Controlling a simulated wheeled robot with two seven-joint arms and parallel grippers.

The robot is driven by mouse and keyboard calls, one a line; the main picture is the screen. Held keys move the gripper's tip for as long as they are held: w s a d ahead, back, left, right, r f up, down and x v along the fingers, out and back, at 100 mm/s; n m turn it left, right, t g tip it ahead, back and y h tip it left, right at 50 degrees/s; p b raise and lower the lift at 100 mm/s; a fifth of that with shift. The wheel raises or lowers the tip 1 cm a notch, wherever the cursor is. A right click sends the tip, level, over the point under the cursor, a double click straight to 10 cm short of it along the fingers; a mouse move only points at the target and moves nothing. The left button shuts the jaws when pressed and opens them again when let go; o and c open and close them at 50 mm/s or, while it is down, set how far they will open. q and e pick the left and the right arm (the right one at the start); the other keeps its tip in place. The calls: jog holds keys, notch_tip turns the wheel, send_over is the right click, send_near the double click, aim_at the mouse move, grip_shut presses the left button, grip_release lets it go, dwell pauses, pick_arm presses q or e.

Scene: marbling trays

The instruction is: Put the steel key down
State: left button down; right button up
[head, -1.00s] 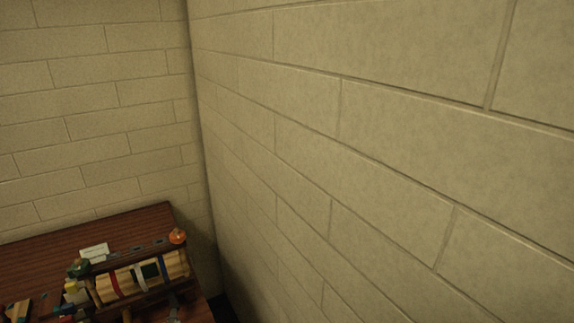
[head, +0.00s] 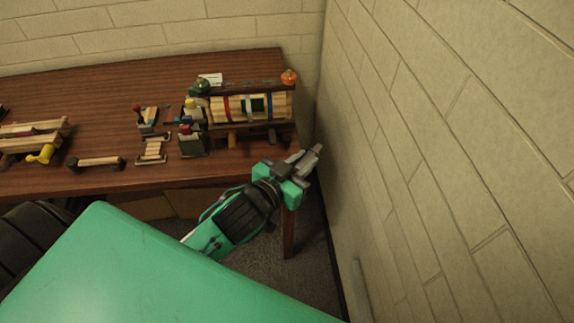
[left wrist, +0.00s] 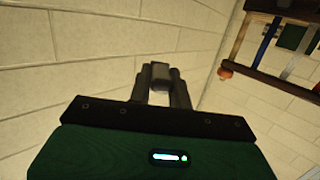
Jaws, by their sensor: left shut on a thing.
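My left gripper (head: 303,163) is off the right front corner of the wooden table, close to the wall. It is shut on a small grey metal piece (head: 317,151), which I take to be the steel key. In the left wrist view the grey block (left wrist: 160,75) sits between the two dark fingers, with pale wall behind it. Most of the key's shape is hidden by the fingers or too small to tell. It touches nothing else that I can see. My right gripper is not in view.
The wooden table (head: 110,98) carries a slatted device (head: 263,108) with coloured bands and an orange knob (head: 289,77) at its right back. Small wooden pieces (head: 152,150) stand left of it. The block wall (head: 430,130) is close on the right. The table's middle back is clear.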

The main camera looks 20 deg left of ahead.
pick_arm(q)
jog(key=w+d+r+m+g+h, duration=0.3)
jog(key=d+r+m+h, duration=0.25)
jog(key=d+r, duration=0.3)
jog(key=w+d+f+m+g+h, duration=0.4)
jog(key=w+d+f+g, duration=0.1)
jog(key=f, duration=0.2)
jog(key=shift+h, duration=0.35)
jog(key=shift+d, duration=0.1)
jog(key=shift+s, duration=0.1)
dwell(0.3)
